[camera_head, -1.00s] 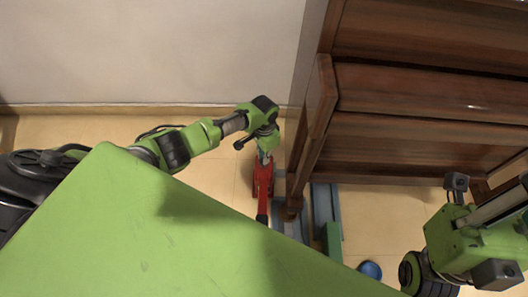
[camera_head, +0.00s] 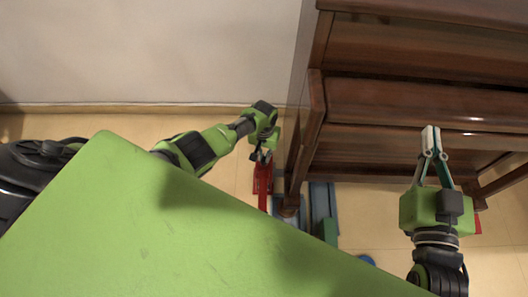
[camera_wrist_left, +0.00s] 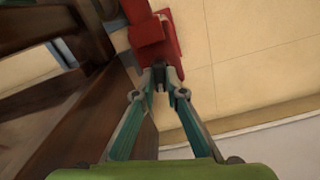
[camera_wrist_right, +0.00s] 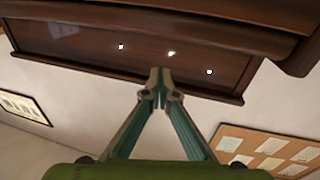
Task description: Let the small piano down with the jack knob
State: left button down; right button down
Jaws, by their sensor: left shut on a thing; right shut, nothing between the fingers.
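The small piano (camera_head: 400,105) is a dark brown wooden upright at the right of the head view. The red jack (camera_head: 262,182) is on the floor beside the piano's left end; it also shows in the left wrist view (camera_wrist_left: 155,35). My left gripper (camera_head: 262,154) is shut at the jack's end, on what appears to be its knob. The fingertips (camera_wrist_left: 160,70) hide the knob itself. My right gripper (camera_head: 431,135) is shut and empty in front of the piano. Its tips point toward dark wood in the right wrist view (camera_wrist_right: 157,75).
Blue-grey bars (camera_head: 321,200) and a green piece (camera_head: 328,231) lie by the piano's leg. A blue object (camera_head: 367,259) is partly hidden by my green body. A red part (camera_head: 478,222) shows beside my right gripper. A wall (camera_head: 150,50) stands behind the left arm.

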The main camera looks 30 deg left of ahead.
aim_at(264, 157)
pick_arm(q)
jog(key=shift+n+p, duration=0.35)
jog(key=shift+n, duration=0.95)
pick_arm(e)
jog(key=shift+s+d+f+g+h, duration=0.15)
jog(key=shift+f+g, duration=0.3)
jog(key=shift+f, duration=0.4)
jog(key=shift+s+d+f+g+h, duration=0.15)
jog(key=shift+f+g, duration=0.25)
jog(key=shift+f, duration=0.5)
jog(key=shift+s+d+f+g+h, duration=0.15)
jog(key=shift+f+g, duration=0.3)
jog(key=shift+f, duration=0.4)
pick_arm(q)
jog(key=c, duration=2.1)
grip_release()
jog(key=shift+r, duration=0.15)
notch_tip(264, 157, up, 12)
jog(key=shift+f, duration=0.1)
